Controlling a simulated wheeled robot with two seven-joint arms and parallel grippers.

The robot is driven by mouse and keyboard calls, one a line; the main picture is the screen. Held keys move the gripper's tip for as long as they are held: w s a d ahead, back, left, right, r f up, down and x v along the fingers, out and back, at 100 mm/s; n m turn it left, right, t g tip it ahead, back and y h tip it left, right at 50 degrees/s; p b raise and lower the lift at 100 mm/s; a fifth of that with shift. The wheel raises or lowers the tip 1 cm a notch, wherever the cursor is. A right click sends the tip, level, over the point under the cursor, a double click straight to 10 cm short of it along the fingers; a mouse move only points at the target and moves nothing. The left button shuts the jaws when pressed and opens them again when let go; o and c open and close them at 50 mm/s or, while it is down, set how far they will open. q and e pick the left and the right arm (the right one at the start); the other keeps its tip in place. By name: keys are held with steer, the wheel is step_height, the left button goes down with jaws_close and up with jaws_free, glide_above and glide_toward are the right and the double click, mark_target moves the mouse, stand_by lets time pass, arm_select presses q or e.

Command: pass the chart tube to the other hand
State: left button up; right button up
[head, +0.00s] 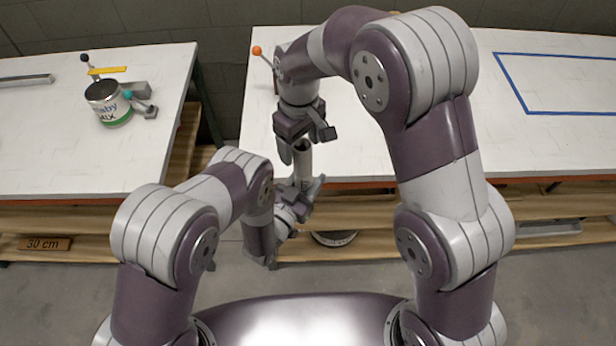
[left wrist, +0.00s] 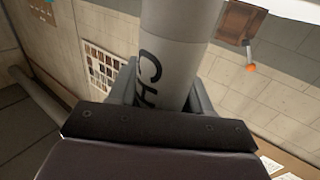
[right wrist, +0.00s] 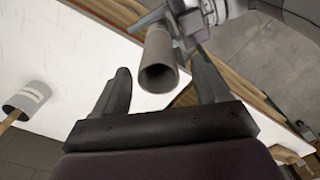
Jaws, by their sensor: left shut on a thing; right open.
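The chart tube (head: 302,160) is a pale grey cylinder with a darker open end. It stands roughly upright in the head view. My left gripper (head: 301,190) is shut on it low down. In the left wrist view the tube (left wrist: 182,45) rises between the fingers with dark letters "CH" on its side. My right gripper (head: 304,143) is open near the tube's upper end.
A white worktable (head: 400,150) with a blue taped outline (head: 560,110) is behind my arms. The left table (head: 50,120) holds a labelled can (head: 108,103). An orange ball on a rod (head: 257,51) stands near my right arm. Wooden shelves are below; a floor gap separates the tables.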

steer(key=shift+r, duration=0.75)
steer(key=shift+a+r, duration=0.1)
steer(key=shift+r, duration=0.25)
steer(key=w+r+n+t, duration=0.3)
steer(key=n, duration=0.3)
steer(key=s+d+f+m, duration=0.2)
steer(key=s+d+m, duration=0.5)
steer(key=s+d, duration=0.1)
steer(key=s+d+f+m+g, duration=0.1)
steer(key=s+d+f+m, duration=0.2)
steer(key=s+d+m, duration=0.3)
steer(key=s+d, duration=0.2)
steer(key=s, duration=0.2)
steer(key=shift+m+g, duration=0.3)
steer(key=shift+m, duration=0.1)
